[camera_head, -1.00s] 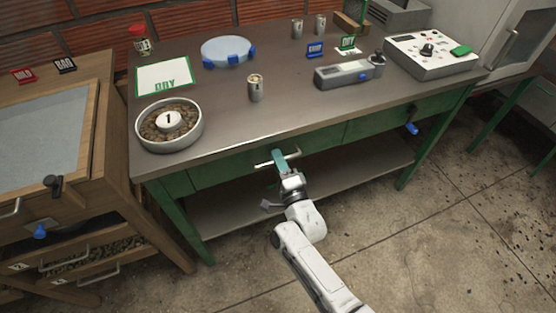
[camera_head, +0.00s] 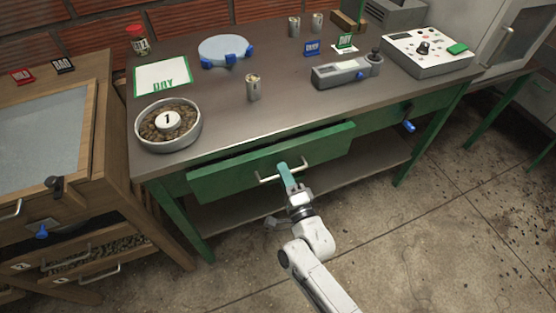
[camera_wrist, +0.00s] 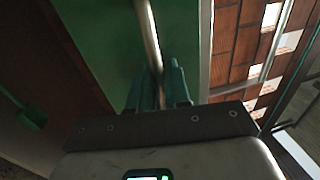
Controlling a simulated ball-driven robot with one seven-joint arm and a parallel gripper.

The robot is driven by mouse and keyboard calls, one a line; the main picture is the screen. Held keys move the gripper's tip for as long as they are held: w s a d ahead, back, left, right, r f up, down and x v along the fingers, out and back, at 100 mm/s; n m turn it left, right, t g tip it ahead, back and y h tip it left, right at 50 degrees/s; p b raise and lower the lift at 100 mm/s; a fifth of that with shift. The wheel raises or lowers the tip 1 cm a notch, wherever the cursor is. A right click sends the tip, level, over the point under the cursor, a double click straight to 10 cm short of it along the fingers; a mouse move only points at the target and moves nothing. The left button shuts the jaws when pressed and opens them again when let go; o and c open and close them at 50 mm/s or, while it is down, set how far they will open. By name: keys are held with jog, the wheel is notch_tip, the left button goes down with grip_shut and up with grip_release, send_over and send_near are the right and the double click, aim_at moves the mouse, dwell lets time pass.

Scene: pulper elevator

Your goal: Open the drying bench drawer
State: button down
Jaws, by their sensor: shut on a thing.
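The green drawer (camera_head: 232,177) of the drying bench (camera_head: 225,120) is pulled partly out at the bench's front, with a narrow dark gap along its top edge. My gripper (camera_head: 284,172) is shut on the drawer's pale bar handle (camera_head: 267,179). In the wrist view the handle (camera_wrist: 148,35) runs between the teal fingers of my gripper (camera_wrist: 160,92), with the green drawer front (camera_wrist: 105,45) behind it. The inside of the drawer is hidden.
On the bench top stand a bowl of beans (camera_head: 198,135), a small can (camera_head: 253,88), a grey device (camera_head: 340,72) and a control box (camera_head: 428,53). A wooden cabinet (camera_head: 118,150) stands close on the left. The floor (camera_head: 420,230) at the front right is clear.

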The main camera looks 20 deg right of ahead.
jog(key=s, duration=2.5)
jog(key=shift+p, duration=0.45)
jog(key=c, duration=1.3)
grip_release()
jog(key=shift+s+f+b, duration=0.35)
jog(key=shift+s, duration=1.45)
jog(key=shift+s+f+b, duration=0.3)
jog(key=shift+s+f, duration=0.1)
jog(key=shift+s, duration=1.35)
jog(key=shift+s+f+b, duration=0.35)
jog(key=shift+s, duration=1.45)
